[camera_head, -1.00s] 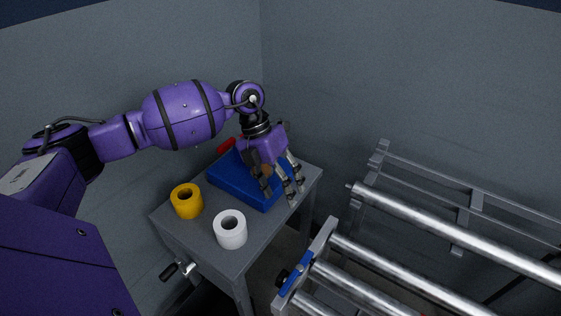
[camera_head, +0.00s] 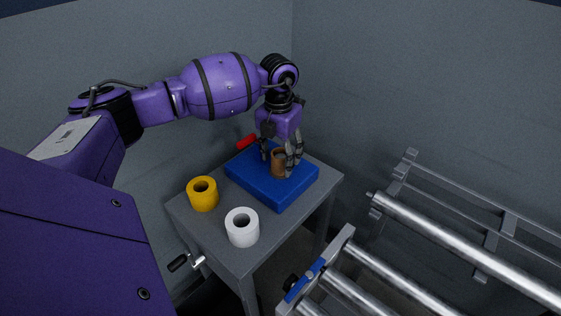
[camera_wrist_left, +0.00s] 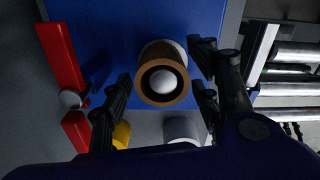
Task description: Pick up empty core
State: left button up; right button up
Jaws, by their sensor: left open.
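The empty core, a brown tube (camera_head: 278,162), stands on a blue box-like block (camera_head: 248,178) on a grey table. In the left wrist view the core (camera_wrist_left: 152,94) shows as a brown ring with a pale rounded shape inside it. My left gripper (camera_head: 279,155) is open over the core, with fingers on both sides of it. In the left wrist view the fingers of my left gripper (camera_wrist_left: 160,88) show gaps to the core, clearer on the left. The fingers hide part of the core in the head view. My right gripper is not in view.
A yellow roll (camera_head: 202,203) and a white roll (camera_head: 242,236) stand at the table's (camera_head: 187,226) front. A red bar (camera_head: 246,142) lies behind the block. A metal roller frame (camera_head: 440,243) stands to the right. Grey walls close in behind.

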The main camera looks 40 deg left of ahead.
pick_arm(q)
jog(key=shift+f, duration=0.1)
jog(key=c, duration=0.8)
